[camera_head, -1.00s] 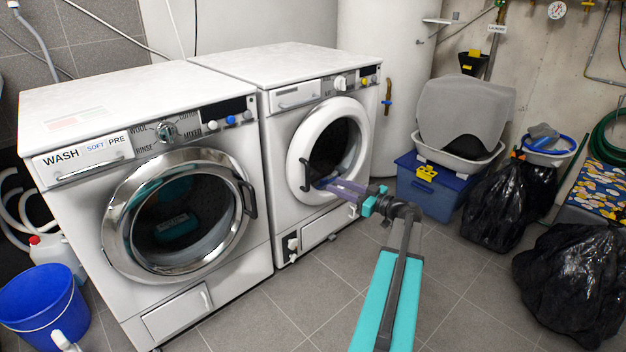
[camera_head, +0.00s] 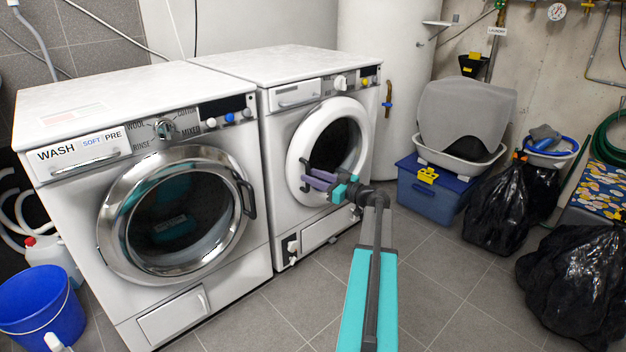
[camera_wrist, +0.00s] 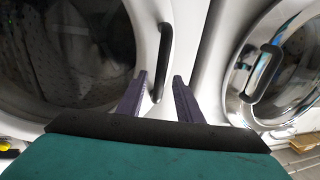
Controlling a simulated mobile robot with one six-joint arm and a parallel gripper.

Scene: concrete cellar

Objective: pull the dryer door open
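The dryer (camera_head: 287,212) is the right-hand white machine in the head view. Its round white-rimmed door (camera_head: 352,106) is shut. The door's dark bar handle (camera_wrist: 165,48) stands upright in the wrist view, left of centre. My gripper (camera_head: 307,179) is at the left side of the dryer door, by the handle. In the wrist view its two purple fingers (camera_wrist: 160,75) are spread apart, and the lower end of the handle shows between them. I cannot tell whether either finger touches the handle; in the head view the fingers partly cover it.
The washer (camera_head: 85,230) with its chrome door stands close on the left; its handle (camera_wrist: 262,74) shows in the wrist view. A blue bucket (camera_head: 45,310) is at far left. A blue box (camera_head: 425,190) and black bags (camera_head: 495,215) stand right. Floor before the dryer is clear.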

